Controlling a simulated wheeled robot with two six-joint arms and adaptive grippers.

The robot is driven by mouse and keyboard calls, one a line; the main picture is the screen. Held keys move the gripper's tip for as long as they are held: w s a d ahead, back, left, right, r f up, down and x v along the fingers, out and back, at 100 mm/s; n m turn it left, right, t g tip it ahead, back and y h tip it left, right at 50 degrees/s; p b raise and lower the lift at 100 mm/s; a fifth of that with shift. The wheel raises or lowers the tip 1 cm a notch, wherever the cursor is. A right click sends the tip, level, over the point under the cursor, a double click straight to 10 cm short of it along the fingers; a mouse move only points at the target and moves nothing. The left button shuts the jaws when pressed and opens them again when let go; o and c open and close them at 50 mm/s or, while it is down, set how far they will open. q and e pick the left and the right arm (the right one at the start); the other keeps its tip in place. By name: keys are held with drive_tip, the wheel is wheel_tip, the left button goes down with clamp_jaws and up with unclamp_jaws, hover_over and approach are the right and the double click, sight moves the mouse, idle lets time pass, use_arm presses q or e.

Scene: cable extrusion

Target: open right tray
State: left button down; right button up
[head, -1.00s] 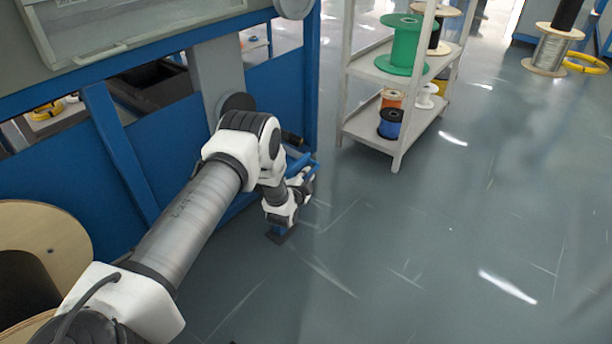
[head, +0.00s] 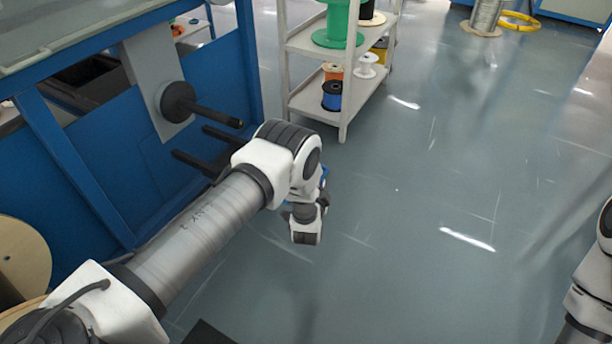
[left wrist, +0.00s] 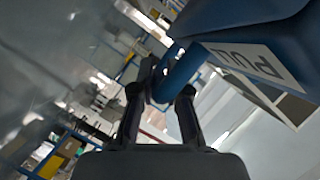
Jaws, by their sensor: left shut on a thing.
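The tray is a blue body with a white PULL label (left wrist: 258,65), seen close up at the upper right of the left wrist view. A blue rounded handle (left wrist: 178,75) sticks out from it. My left gripper (left wrist: 161,90) has its two dark fingers shut on this handle. In the head view my left arm reaches out past the blue machine, and its wrist hides the fingers and most of the tray; only a bit of blue (head: 324,178) shows beside the wrist. My right arm shows at the right edge of the head view, its gripper out of frame.
The blue machine (head: 180,190) stands on the left, with a black spindle (head: 205,108) and dark bars (head: 200,163) sticking out. A grey shelf (head: 300,102) with green and blue spools stands behind. The grey floor to the right is clear.

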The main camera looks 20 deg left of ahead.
use_arm(q)
drive_tip(key=shift+s+d, duration=0.1)
drive_tip(key=shift+d, duration=0.65)
drive_tip(key=c, duration=1.2)
unclamp_jaws()
drive_tip(key=v, duration=1.2)
drive_tip(key=shift+f, duration=0.1)
